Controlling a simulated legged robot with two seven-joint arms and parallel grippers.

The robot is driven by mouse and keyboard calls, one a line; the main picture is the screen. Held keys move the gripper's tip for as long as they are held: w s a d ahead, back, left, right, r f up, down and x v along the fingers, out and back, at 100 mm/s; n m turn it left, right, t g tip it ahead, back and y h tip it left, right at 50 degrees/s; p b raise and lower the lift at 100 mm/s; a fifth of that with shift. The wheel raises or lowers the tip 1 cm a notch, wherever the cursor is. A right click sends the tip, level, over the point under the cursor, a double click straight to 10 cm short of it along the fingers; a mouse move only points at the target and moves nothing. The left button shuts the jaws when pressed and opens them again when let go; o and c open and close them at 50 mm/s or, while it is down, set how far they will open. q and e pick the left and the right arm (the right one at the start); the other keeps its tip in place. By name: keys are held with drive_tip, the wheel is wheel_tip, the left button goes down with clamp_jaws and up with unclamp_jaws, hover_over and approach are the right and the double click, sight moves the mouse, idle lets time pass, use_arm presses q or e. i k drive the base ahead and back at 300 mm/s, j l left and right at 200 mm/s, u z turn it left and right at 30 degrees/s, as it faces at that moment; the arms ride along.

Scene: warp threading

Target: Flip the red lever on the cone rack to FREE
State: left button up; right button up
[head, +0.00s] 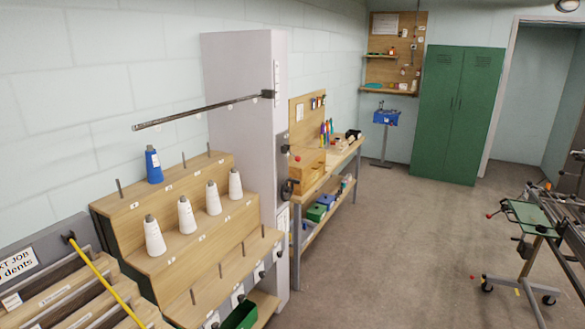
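The cone rack (192,238) is a stepped wooden stand at the left, against the wall. A small red knob (297,158) shows beside dark fittings on the edge of the tall pale cabinet, right of the rack. I cannot tell whether it is the red lever, and no FREE marking is readable. Neither of my grippers is in view.
A dark bar (200,110) juts out over the rack from the pale cabinet (240,75). A wooden workbench (340,165) stands beyond it. A wheeled metal frame (540,235) is at the right. The grey floor (400,255) between is mostly clear.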

sight(297, 158)
drive_tip(key=i+l, duration=0.15)
drive_tip(key=i, duration=0.2)
drive_tip(key=i+l, duration=0.15)
drive_tip(key=i, duration=0.15)
drive_tip(key=i+z, duration=0.2)
drive_tip(key=i, duration=0.3)
drive_tip(key=i+z, duration=0.25)
drive_tip(key=i, duration=0.25)
drive_tip(key=i+j+z, duration=0.2)
drive_tip(key=i, duration=0.3)
drive_tip(key=i+j+z, duration=0.2)
drive_tip(key=i, duration=0.3)
